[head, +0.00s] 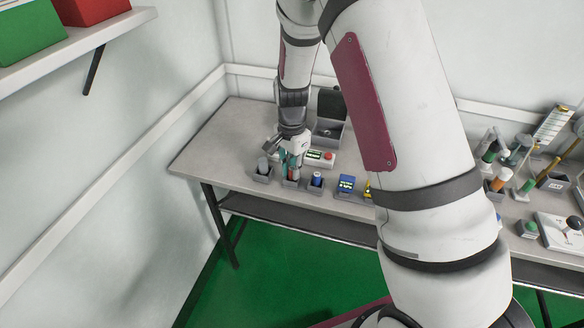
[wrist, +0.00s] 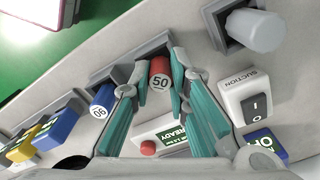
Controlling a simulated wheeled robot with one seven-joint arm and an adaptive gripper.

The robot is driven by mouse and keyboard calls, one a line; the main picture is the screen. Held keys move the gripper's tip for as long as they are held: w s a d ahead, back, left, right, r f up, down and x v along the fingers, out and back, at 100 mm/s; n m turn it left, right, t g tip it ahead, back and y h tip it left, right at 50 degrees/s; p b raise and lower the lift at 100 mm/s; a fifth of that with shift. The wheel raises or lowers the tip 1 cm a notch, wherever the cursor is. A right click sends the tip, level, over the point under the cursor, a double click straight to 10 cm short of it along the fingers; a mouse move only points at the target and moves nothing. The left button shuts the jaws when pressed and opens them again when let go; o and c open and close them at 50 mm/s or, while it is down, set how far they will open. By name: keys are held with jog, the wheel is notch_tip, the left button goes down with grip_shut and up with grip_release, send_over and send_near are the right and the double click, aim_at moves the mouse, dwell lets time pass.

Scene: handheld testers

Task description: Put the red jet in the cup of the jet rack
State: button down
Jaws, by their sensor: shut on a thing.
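The red jet (wrist: 160,68), a short cylinder with a white "50" label on its end, is between the teal fingers of my gripper (wrist: 161,84). My gripper is shut on it. In the head view my gripper (head: 293,162) points down over the front of the bench. A grey cup (wrist: 128,60) lies right at the red jet's lower end, and in the head view this cup (head: 290,184) is under my fingers. I cannot tell how far the jet is inside it. The blue jet (wrist: 103,97) stands in a neighbouring grey holder (wrist: 70,105).
A pale cylinder (wrist: 254,30) stands in another grey holder (wrist: 215,14) on the other side. A white suction switch box (wrist: 247,98) and a tester with a red button (wrist: 148,147) are close by. Blue and yellow blocks (wrist: 45,133) and tools (head: 500,170) fill the bench further right.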

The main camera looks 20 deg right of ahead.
jog(key=c, duration=1.5)
grip_release()
jog(key=shift+f, duration=0.1)
jog(key=shift+c, duration=0.2)
jog(key=s+r+n, duration=0.1)
jog(key=s+r, duration=0.1)
jog(key=r, duration=0.8)
jog(key=s+r+n, duration=0.1)
jog(key=s+r, duration=0.2)
jog(key=r, duration=0.6)
jog(key=s+r+n+t, duration=0.1)
jog(key=s+r+n, duration=0.2)
jog(key=s, duration=0.6)
jog(key=s+r+n+t, duration=0.1)
jog(key=s+r+n, duration=0.2)
jog(key=s, duration=0.6)
jog(key=s+r+n, duration=0.3)
jog(key=s+n, duration=0.2)
jog(key=s, duration=0.4)
jog(key=shift+d+t+p, duration=0.15)
jog(key=shift+t+p, duration=0.25)
